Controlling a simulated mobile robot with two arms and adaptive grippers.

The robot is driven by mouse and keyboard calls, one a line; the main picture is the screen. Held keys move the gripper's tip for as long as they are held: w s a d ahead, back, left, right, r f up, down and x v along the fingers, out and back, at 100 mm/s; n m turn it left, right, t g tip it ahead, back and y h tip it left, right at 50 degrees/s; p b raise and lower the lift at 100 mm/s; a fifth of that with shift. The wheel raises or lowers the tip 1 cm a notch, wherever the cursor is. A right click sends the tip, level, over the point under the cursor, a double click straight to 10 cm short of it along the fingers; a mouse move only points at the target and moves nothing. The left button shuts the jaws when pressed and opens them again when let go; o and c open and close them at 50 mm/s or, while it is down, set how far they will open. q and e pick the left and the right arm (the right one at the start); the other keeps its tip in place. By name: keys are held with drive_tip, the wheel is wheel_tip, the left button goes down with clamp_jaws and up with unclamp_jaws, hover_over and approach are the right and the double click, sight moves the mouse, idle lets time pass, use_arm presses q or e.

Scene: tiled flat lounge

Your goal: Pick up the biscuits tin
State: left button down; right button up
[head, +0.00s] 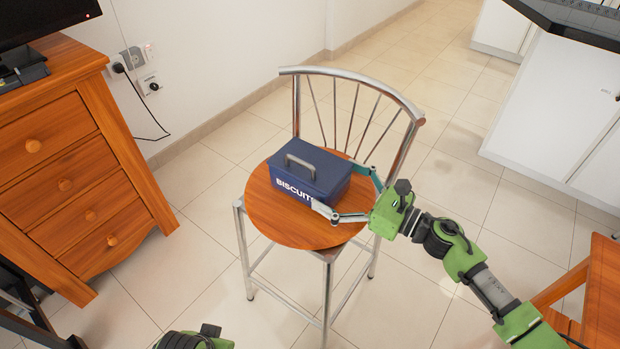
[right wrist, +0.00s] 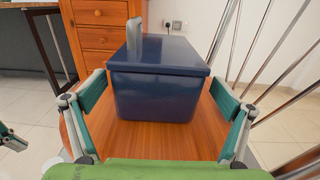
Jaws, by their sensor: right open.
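The biscuits tin (head: 308,178) is a dark blue box with a grey handle on its lid and white lettering on its front. It stands upright on the round wooden seat (head: 268,222) of a metal chair. My right gripper (head: 345,190) is open at the tin's right end, with one finger near the front corner and one near the back. In the right wrist view the tin (right wrist: 158,92) sits ahead between the spread fingers (right wrist: 160,118), with gaps on both sides. Only part of my left arm shows at the bottom of the head view; its fingers are not visible.
The chair's metal backrest (head: 350,78) rises behind the tin. A wooden chest of drawers (head: 65,150) stands at the left against the wall. White cabinets (head: 560,110) stand at the right. A wooden piece of furniture (head: 604,290) is at the lower right. Tiled floor lies open around the chair.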

sight(319, 174)
drive_tip(key=x, duration=0.4)
drive_tip(key=shift+w+a, duration=0.1)
drive_tip(key=shift+a, duration=0.25)
drive_tip(key=shift+r, duration=0.1)
drive_tip(key=c, duration=1.4)
drive_tip(key=shift+r, duration=0.2)
